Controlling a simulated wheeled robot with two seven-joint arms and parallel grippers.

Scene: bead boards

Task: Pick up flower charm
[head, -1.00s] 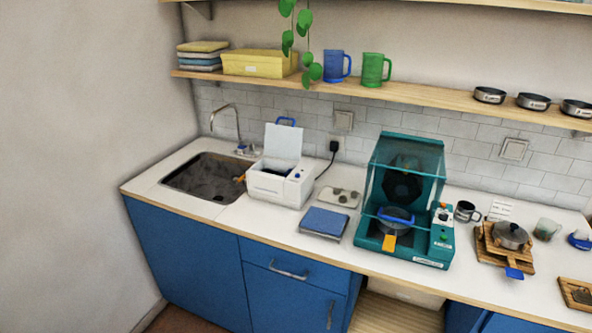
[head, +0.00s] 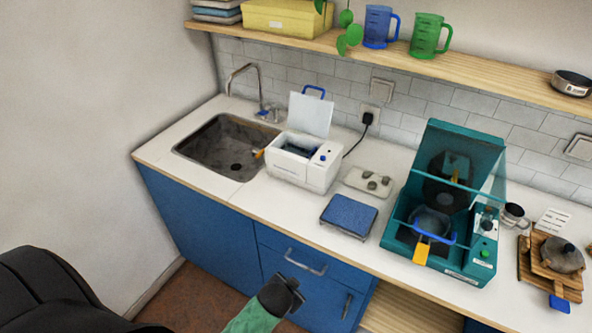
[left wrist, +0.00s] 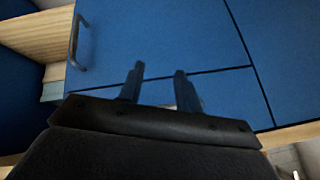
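I cannot make out a flower charm in either view. My left gripper (head: 284,288) is low in the head view, in front of the blue cabinet and below the counter edge. In the left wrist view its two fingers (left wrist: 158,88) stand apart with nothing between them, facing the blue cabinet front. My right gripper is not in view.
The counter holds a sink (head: 222,147), an open white machine (head: 301,172), a blue-topped pad (head: 348,215), a pale plate with grey rounds (head: 369,181), a teal machine (head: 446,205) and wooden boards (head: 548,268). A drawer handle (head: 304,263) sticks out near my gripper.

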